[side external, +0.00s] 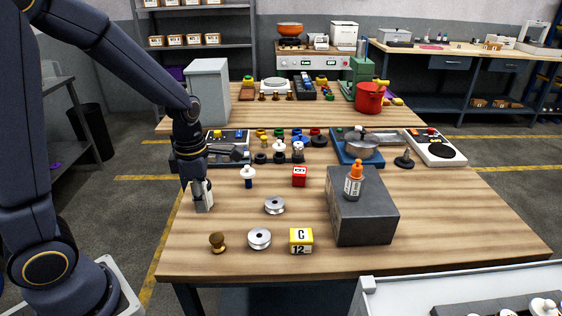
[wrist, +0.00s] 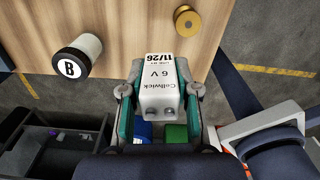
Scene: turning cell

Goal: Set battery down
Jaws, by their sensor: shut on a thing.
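The battery (wrist: 166,78) is a pale block with two round terminals, printed "Cellwick 6 V" and "11/26" in the wrist view. My gripper (wrist: 160,100) is shut on it, one finger on each side. In the side external view my gripper (side external: 200,187) points down near the table's left edge, with the battery (side external: 203,201) between its fingers. The battery looks about upright there. Whether its base touches the wooden table (side external: 450,215) cannot be told.
A grey block (side external: 362,222) carries an orange-topped bottle (side external: 354,185). Bare wood lies between them.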

